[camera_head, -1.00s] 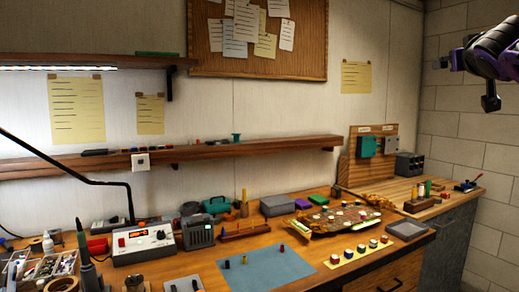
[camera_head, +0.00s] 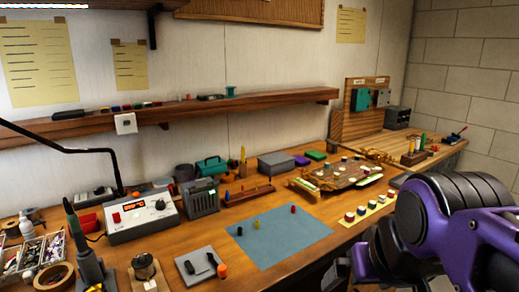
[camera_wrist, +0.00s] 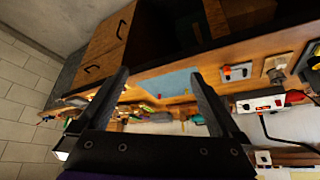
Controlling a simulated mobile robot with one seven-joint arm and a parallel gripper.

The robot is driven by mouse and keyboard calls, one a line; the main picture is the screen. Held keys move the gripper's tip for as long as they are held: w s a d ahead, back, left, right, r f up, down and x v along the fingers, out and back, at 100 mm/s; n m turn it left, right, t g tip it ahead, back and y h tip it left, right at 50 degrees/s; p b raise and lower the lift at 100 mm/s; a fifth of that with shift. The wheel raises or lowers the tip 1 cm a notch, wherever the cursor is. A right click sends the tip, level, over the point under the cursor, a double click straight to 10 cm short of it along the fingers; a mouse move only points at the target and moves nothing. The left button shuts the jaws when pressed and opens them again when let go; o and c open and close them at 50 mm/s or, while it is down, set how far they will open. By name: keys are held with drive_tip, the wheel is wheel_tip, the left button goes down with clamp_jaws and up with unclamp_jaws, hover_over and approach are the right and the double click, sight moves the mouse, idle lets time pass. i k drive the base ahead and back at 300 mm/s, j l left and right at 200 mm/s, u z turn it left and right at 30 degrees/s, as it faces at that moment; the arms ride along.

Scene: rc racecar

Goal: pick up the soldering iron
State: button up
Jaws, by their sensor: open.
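The soldering iron (camera_head: 72,222) has a dark grey-green handle and stands upright in a dark stand (camera_head: 92,270) at the front left of the workbench. In the wrist view a dark shape at the right edge seems to be the iron in its stand, partly cut off. My gripper (camera_wrist: 160,74) is open and empty, its two dark fingers wide apart. It points toward the bench and is well away from the iron. In the head view my purple arm fills the lower right; the fingertips are not clear there.
A soldering station (camera_head: 141,218), a wire spool (camera_head: 146,268) and a grey pad with small tools (camera_head: 200,262) stand near the iron. A parts tray (camera_head: 34,252) is left of it. A black lamp arm (camera_head: 60,138) reaches over the bench. The blue mat (camera_head: 280,238) is mostly bare.

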sight(83, 250)
drive_tip(key=u, duration=1.75)
drive_tip(key=i+j+z, duration=0.1)
drive_tip(key=i+j, duration=0.15)
drive_tip(key=j, duration=0.15)
drive_tip(key=i+j+z, duration=0.1)
drive_tip(key=j, duration=0.25)
drive_tip(key=i+j, duration=0.1)
drive_tip(key=j, duration=0.2)
drive_tip(key=j+u, duration=0.1)
drive_tip(key=j, duration=0.2)
drive_tip(key=i+l+z, duration=0.1)
drive_tip(key=l+z, duration=0.15)
drive_tip(key=l, duration=0.25)
drive_tip(key=u, duration=0.1)
